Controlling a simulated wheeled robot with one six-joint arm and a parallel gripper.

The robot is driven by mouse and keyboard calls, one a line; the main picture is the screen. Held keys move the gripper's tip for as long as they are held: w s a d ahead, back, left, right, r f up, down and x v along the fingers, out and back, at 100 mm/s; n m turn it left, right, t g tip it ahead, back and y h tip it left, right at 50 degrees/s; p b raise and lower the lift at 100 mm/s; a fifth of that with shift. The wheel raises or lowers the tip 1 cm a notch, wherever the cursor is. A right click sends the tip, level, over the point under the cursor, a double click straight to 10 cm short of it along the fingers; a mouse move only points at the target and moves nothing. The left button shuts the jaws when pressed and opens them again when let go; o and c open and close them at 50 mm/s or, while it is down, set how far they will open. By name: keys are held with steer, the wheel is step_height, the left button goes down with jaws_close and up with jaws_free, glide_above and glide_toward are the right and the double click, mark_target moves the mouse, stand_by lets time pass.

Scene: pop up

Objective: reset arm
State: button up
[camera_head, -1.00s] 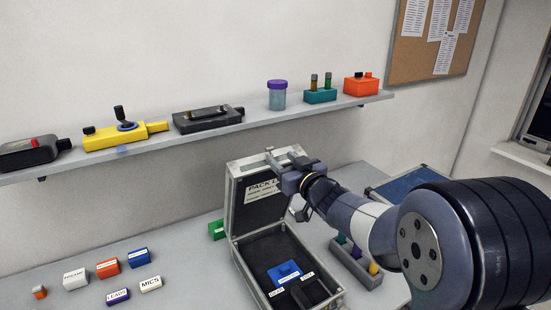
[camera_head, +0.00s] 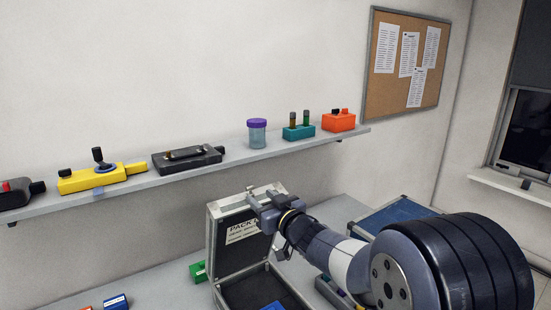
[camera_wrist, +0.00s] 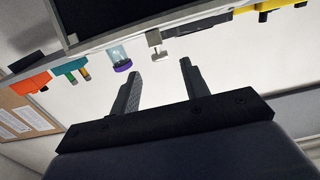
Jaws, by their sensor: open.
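My gripper (camera_head: 262,200) is in front of the raised lid of the grey case (camera_head: 213,240) in the head view, near the lid's top edge. In the wrist view my gripper (camera_wrist: 160,78) shows two dark fingers spread apart with nothing between them. The case stands open on the table, with a label on the inside of its lid and a blue item (camera_head: 272,307) in its base. The lower part of the case is cut off by the picture's bottom edge, and my arm hides part of its right side.
A wall shelf (camera_head: 222,158) holds a yellow device (camera_head: 95,178), a black device (camera_head: 187,159), a purple-lidded jar (camera_head: 257,134), a teal block (camera_head: 299,132) and an orange box (camera_head: 339,122). A green block (camera_head: 198,271) lies left of the case. A blue-topped case (camera_head: 395,219) sits behind my arm.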

mark_target(252, 189)
steer(key=p+x, duration=0.1)
steer(key=x, duration=0.6)
steer(key=shift+w+a+p, duration=0.1)
steer(key=shift+w+p, duration=0.05)
steer(key=shift+p, duration=0.25)
steer(key=shift+f, duration=0.25)
steer(key=shift+s+d, duration=0.3)
steer(key=shift+s, duration=0.2)
steer(key=shift+w+a, duration=0.1)
steer(key=shift+w, duration=0.1)
steer(key=shift+s, duration=0.1)
steer(key=shift+r, duration=0.3)
steer(key=shift+f+b, duration=0.1)
steer(key=shift+b, duration=0.2)
